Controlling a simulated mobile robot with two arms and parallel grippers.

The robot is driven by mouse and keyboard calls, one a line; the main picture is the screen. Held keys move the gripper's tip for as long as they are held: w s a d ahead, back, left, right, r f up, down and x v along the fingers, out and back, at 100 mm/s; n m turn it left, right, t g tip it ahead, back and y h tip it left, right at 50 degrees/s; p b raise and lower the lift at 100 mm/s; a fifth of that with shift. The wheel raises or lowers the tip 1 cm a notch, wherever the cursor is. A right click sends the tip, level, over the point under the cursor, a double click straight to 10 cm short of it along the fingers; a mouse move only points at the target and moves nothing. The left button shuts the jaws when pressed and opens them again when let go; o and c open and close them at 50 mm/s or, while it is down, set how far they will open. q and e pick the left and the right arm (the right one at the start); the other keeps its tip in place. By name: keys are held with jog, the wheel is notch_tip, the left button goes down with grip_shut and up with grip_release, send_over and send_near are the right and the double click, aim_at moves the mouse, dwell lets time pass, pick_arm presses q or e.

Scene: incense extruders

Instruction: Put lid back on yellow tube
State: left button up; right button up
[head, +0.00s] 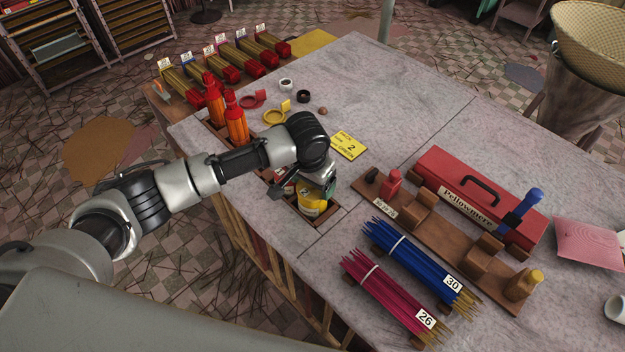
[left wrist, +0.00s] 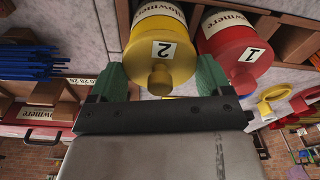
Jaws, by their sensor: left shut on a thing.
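The yellow tube (head: 312,205), labelled 2, stands in a slot at the table's near edge, partly hidden by my left gripper (head: 306,190). In the left wrist view, my gripper's green fingers (left wrist: 160,76) lie on both sides of the yellow tube (left wrist: 160,40), closed on its end with the small knob. A yellow ring with a tab (head: 275,116), which may be the lid, lies on the table farther back; it also shows in the left wrist view (left wrist: 268,97). My right gripper is not in view.
A red tube (left wrist: 234,38) labelled 1 stands beside the yellow one. A red ring (head: 248,102) and orange bottles (head: 236,124) are farther back. Blue sticks (head: 415,262), a wooden rack (head: 440,232) and a red toolbox (head: 480,200) are to the right.

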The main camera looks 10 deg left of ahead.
pick_arm(q)
jog(key=shift+f+p, duration=0.15)
jog(key=shift+p, duration=0.8)
dwell(0.9)
dwell(0.3)
jog(key=o, duration=0.8)
jog(key=shift+r+p, duration=3.5)
jog(key=shift+p, duration=0.65)
grip_shut()
